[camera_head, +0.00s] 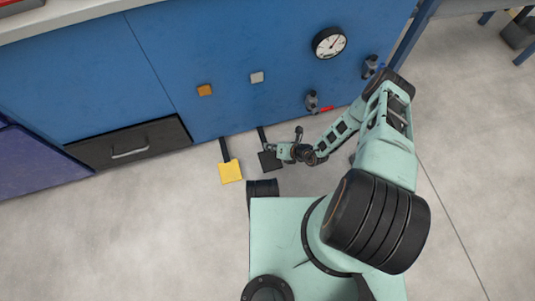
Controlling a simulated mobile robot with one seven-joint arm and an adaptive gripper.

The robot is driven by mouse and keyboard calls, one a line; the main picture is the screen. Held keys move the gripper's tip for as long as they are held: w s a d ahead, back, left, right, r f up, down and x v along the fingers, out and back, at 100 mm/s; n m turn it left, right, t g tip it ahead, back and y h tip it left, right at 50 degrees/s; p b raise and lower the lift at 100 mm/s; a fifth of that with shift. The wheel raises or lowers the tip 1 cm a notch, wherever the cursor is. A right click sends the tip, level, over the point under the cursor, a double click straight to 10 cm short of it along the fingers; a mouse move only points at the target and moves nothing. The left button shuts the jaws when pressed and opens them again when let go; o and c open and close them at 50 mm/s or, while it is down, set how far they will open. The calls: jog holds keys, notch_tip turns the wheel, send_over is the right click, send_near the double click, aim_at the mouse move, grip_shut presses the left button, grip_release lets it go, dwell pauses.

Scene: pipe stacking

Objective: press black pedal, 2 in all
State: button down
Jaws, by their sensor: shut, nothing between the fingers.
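The black pedal (270,161) is a dark square plate on a dark stem, low in front of the blue cabinet. My gripper (273,147) is shut and empty, at the upper right part of the black pedal's plate. From this view I cannot tell whether it touches the pedal or hovers over it. A yellow pedal (230,171) lies to the left of the black one, also on a dark stem.
The blue cabinet (225,60) carries an orange button (205,90), a light grey button (257,78) and a round gauge (329,43). A dark drawer (129,144) sits at its lower left. Grey floor (130,240) is clear at the left.

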aim_at(269, 152)
jog(key=shift+f+b, duration=0.35)
jog(key=shift+f, duration=0.6)
jog(key=shift+f, duration=0.1)
dwell(0.6)
jog(key=shift+f, duration=0.3)
jog(key=shift+s+f, duration=0.1)
jog(key=shift+f, duration=1.7)
dwell(1.3)
dwell(0.4)
jog(key=shift+r+p, duration=1.35)
jog(key=shift+r, duration=0.2)
jog(key=shift+r+p, duration=0.65)
jog(key=shift+r, duration=0.05)
